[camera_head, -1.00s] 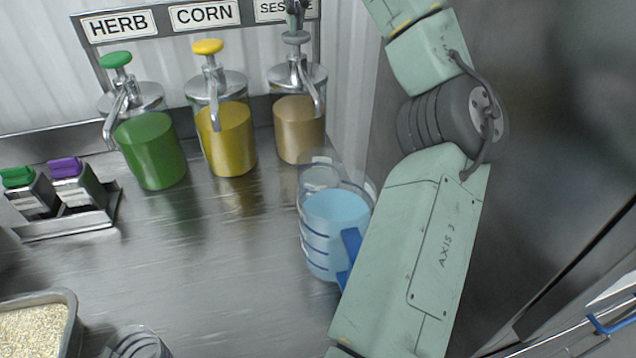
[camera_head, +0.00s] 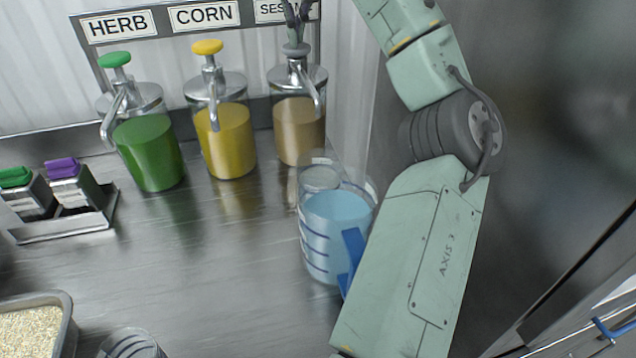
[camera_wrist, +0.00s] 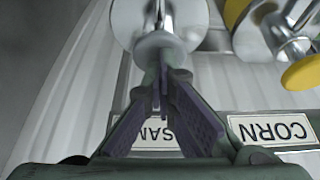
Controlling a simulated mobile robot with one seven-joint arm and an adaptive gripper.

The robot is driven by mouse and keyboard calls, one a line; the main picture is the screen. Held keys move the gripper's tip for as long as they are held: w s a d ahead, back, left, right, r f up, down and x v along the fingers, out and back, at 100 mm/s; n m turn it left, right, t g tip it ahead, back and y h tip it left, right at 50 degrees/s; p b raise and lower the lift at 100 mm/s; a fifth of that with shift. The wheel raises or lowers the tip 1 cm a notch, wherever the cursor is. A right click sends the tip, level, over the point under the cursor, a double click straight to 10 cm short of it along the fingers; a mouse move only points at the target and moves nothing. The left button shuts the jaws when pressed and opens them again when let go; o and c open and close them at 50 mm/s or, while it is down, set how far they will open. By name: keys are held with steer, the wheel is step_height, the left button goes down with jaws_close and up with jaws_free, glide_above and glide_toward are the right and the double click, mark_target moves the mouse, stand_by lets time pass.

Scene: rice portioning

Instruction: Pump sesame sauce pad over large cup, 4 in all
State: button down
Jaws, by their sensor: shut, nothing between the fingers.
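The sesame dispenser (camera_head: 299,135) holds tan sauce and stands at the back, right of the corn one. Its grey pump pad (camera_head: 295,50) is low, close above the metal lid; the pad also shows in the wrist view (camera_wrist: 160,48). My gripper (camera_head: 296,22) is shut and empty, pointing down with its fingertips at the pad, apparently pressing it. In the wrist view my fingers (camera_wrist: 163,85) meet over the pad. A clear cup-like vessel (camera_head: 320,178) stands in front of the sesame dispenser, overlapped by a jug; I cannot tell if it is the large cup.
The clear jug (camera_head: 335,235) with blue contents and handle stands beside my arm. Corn (camera_head: 226,140) and herb (camera_head: 148,153) dispensers stand left. A grain tray (camera_head: 68,330) and clear striped cup (camera_head: 133,345) are at the front left. The middle counter is clear.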

steer(key=shift+r+p, duration=0.9)
steer(key=shift+p, duration=0.1)
steer(key=shift+r, duration=0.75)
step_height(320, 180, up, 6)
steer(key=shift+f, duration=0.1)
stand_by(0.4)
